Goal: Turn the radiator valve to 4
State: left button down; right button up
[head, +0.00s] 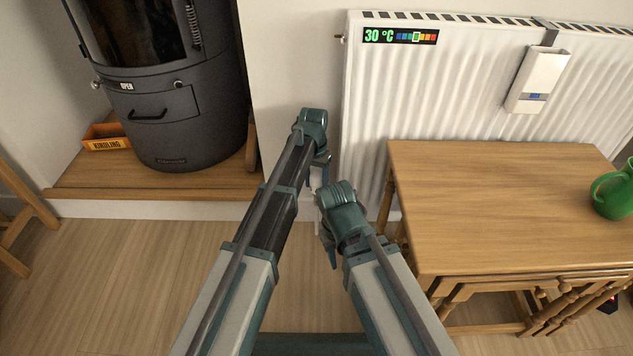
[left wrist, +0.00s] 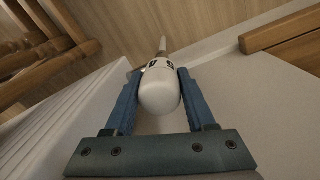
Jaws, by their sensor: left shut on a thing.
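The white radiator valve (left wrist: 160,92) sits between the two blue fingers of my left gripper (left wrist: 157,80) in the left wrist view, with a finger against each side. Dark marks show on its far collar, but I cannot read the setting. A pale pipe runs on beyond it. In the head view my left gripper (head: 321,164) is at the lower left of the white radiator (head: 367,120), and a white bit of the valve shows below it. My right gripper (head: 329,250) is lower and nearer; its fingers are mostly hidden and their opening cannot be told.
A display (head: 400,36) on the radiator reads 30 °C. A white box (head: 538,80) hangs on the radiator. A wooden table (head: 490,200) with a green jug (head: 613,195) stands close on the right. A dark stove (head: 180,110) and an orange kindling box (head: 105,137) stand left.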

aim_at(315, 175)
pick_arm(q)
jog(key=shift+c, duration=1.2)
grip_release()
jog(key=shift+r, duration=0.1)
notch_tip(315, 175, up, 14)
jog(key=p, duration=1.3)
jog(key=shift+a+f+p, duration=0.2)
jog(key=shift+a+p, duration=0.05)
jog(key=shift+p, duration=0.15)
jog(key=shift+w, duration=0.1)
